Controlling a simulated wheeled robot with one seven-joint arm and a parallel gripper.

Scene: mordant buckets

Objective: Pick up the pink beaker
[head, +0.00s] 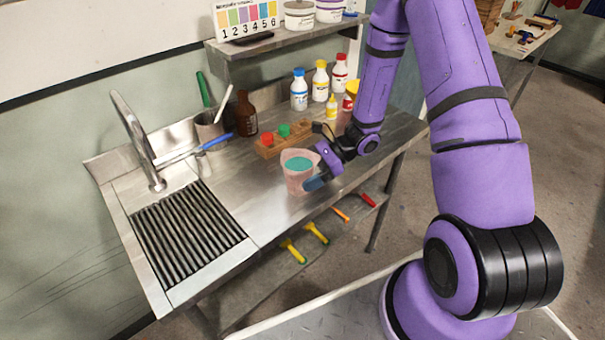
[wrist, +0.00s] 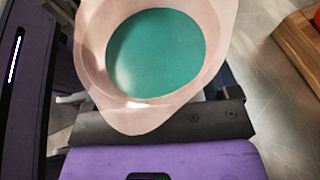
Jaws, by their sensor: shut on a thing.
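The pink beaker (head: 297,181) is near the front edge of the steel counter in the head view, upright, with teal liquid inside. My gripper (head: 318,178) is at its right side, shut on it. In the wrist view the beaker (wrist: 92,58) fills the upper middle, its spout toward the gripper body and the teal liquid showing from above. The fingertips are largely hidden by the beaker in the wrist view. I cannot tell whether the beaker's base touches the counter.
A wooden rack (head: 283,139) with red and green stoppers stands just behind the beaker. A brown bottle (head: 246,114) and several white bottles (head: 299,92) stand farther back. A sink with a dark ribbed grate (head: 187,233) is at left. Counter between sink and beaker is clear.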

